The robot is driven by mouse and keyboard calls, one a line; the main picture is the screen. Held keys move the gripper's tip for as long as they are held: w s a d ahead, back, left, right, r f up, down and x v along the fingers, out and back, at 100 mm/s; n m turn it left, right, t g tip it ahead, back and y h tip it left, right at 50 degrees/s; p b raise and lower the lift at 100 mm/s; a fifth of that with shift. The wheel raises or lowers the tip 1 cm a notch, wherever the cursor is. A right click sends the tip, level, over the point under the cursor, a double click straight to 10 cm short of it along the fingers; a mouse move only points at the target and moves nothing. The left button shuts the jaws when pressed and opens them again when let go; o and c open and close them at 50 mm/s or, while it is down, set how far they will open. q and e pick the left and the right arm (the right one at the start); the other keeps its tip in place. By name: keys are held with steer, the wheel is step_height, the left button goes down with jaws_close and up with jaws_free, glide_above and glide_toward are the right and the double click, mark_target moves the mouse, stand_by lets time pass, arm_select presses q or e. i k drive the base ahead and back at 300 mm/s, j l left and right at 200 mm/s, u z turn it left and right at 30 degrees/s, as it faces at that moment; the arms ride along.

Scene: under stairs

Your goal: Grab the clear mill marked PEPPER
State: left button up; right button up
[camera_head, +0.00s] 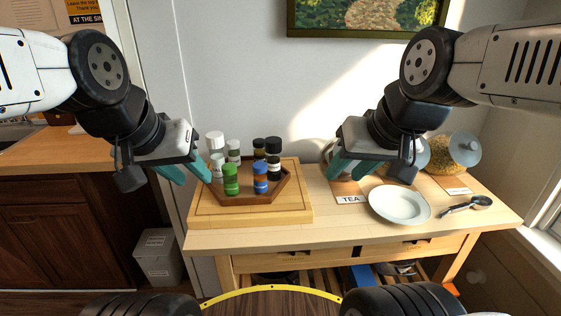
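Several small jars and shakers stand in a brown angular tray (215,194) on a wooden board. At the tray's left back are a tall white-capped container (215,143) and a smaller white-capped one (233,150). Black-capped jars (273,158) stand at the right back, with a green jar (230,180) and a blue jar (260,178) in front. No label reading PEPPER is legible, so I cannot tell which is the mill. My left gripper (188,174) is open and empty, just left of the tray. My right gripper (355,170) is open above the table, right of the tray.
The wooden board (300,205) lies on the light wooden table (330,235). A white plate (399,205), a metal scoop (468,205), a TEA card (350,199) and glass jars (464,150) occupy the right side. The table's front strip is clear.

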mark_target(272, 160)
steer(key=l+u, duration=0.1)
steer(key=j+z, duration=0.4)
steer(key=k+j+z, duration=0.1)
steer(key=z, duration=0.25)
steer(key=k+j+z, duration=0.1)
steer(key=j+z, duration=0.3)
